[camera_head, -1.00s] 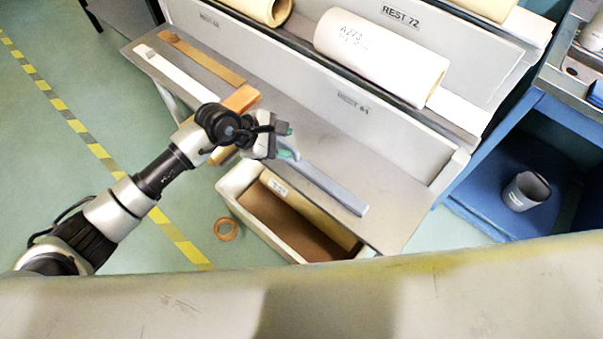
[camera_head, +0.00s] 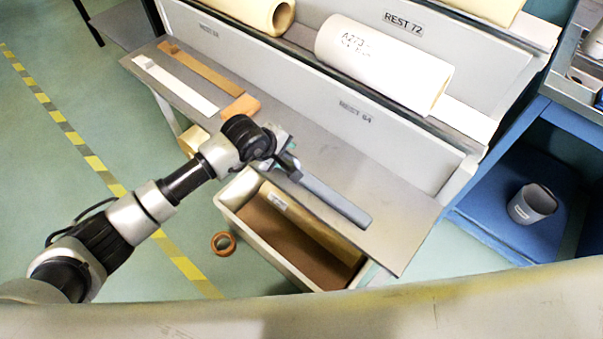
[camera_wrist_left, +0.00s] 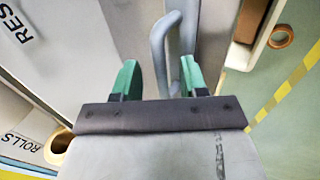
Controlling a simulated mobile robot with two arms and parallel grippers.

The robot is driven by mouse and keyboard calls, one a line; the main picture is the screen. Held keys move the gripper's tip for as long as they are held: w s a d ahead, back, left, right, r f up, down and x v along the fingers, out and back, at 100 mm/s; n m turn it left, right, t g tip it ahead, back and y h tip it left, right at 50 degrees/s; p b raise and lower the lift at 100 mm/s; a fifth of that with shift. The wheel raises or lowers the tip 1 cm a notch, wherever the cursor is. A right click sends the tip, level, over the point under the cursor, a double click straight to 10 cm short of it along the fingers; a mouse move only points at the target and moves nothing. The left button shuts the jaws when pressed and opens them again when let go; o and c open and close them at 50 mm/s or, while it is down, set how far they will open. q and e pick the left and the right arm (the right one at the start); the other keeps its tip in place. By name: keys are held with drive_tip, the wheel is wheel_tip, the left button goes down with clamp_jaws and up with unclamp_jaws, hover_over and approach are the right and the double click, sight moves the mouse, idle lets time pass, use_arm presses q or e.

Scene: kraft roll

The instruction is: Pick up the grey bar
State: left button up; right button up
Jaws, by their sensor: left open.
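The grey bar (camera_head: 338,201) lies on the grey bench shelf (camera_head: 395,232), its long part pointing down and right in the head view. In the left wrist view, a looped, handle-like part of the grey bar (camera_wrist_left: 158,58) shows between the green fingertips. My left gripper (camera_head: 290,163) is over the bar's upper-left end and partly hides it. In the left wrist view my left gripper (camera_wrist_left: 160,76) is open, with a fingertip on each side of the loop and gaps visible. I cannot tell how deep the loop sits between them. My right gripper is not in view.
A white bar (camera_head: 175,85), a brown strip (camera_head: 205,70) and an orange-brown block (camera_head: 240,108) lie farther left on the shelf. An open bin (camera_head: 262,237) is below the front edge. A white roll (camera_head: 385,63) rests behind. A tape ring (camera_head: 223,243) lies on the floor.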

use_arm(q)
drive_tip(key=x, duration=0.2)
drive_tip(key=shift+w+d+f, duration=0.1)
drive_tip(key=shift+d+f, duration=0.05)
drive_tip(key=shift+f, duration=0.1)
clamp_jaws()
drive_tip(key=shift+r, duration=0.1)
drive_tip(key=shift+r, duration=0.1)
